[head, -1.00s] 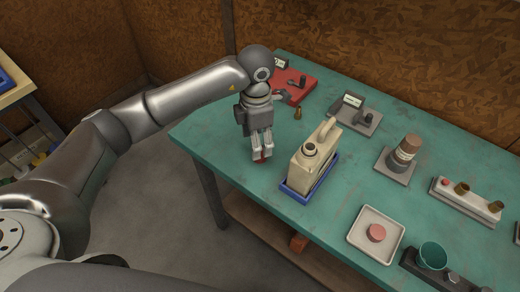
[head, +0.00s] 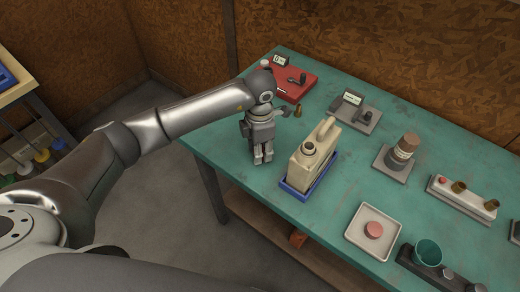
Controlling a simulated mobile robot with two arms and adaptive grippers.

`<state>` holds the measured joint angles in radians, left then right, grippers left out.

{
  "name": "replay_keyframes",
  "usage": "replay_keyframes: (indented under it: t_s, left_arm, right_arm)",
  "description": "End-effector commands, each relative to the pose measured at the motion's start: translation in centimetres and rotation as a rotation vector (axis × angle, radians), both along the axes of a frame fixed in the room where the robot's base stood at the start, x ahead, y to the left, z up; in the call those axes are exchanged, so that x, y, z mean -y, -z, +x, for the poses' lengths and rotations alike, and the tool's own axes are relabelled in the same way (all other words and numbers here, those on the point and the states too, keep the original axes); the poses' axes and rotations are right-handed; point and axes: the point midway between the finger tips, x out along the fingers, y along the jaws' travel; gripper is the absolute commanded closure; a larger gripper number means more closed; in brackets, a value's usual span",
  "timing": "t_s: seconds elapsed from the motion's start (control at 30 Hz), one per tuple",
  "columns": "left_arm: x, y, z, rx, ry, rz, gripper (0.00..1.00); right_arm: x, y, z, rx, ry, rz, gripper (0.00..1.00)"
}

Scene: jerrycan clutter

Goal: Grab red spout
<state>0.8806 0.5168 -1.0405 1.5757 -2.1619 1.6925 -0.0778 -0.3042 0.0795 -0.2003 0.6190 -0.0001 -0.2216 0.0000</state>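My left gripper (head: 262,160) points down at the left edge of the green table, just left of the beige jerrycan (head: 312,160). Its two fingers look close together, but I cannot tell whether they are shut or hold something. My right gripper is not in view.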

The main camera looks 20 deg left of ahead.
Motion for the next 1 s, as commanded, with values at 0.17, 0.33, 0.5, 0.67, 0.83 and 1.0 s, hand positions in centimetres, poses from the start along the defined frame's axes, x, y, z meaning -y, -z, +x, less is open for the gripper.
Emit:
replay_keyframes:
  t_s: [0.17, 0.33, 0.5, 0.67, 0.83, 1.0]
  left_arm:
    - [0.0, 0.0, 0.0, 0.0, 0.0, 0.0, 0.77]
    - [0.0, 0.0, 0.0, 0.0, 0.0, 0.0, 0.78]
    - [0.0, -0.5, 0.1, 0.001, 0.0, 0.0, 0.78]
    - [0.0, -2.3, 0.2, 0.005, 0.0, 0.0, 0.78]
    - [1.2, -5.9, -2.1, 0.008, 0.007, -0.002, 0.78]
    - [2.8, -9.4, -5.4, 0.006, 0.008, -0.001, 0.78]
  right_arm:
    - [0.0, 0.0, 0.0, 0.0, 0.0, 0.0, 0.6]
    - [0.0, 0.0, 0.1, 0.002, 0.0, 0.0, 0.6]
    - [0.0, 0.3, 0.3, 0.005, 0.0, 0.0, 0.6]
    - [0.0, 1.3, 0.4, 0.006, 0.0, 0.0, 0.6]
    - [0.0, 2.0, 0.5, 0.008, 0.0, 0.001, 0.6]
    - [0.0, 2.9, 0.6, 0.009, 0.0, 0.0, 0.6]
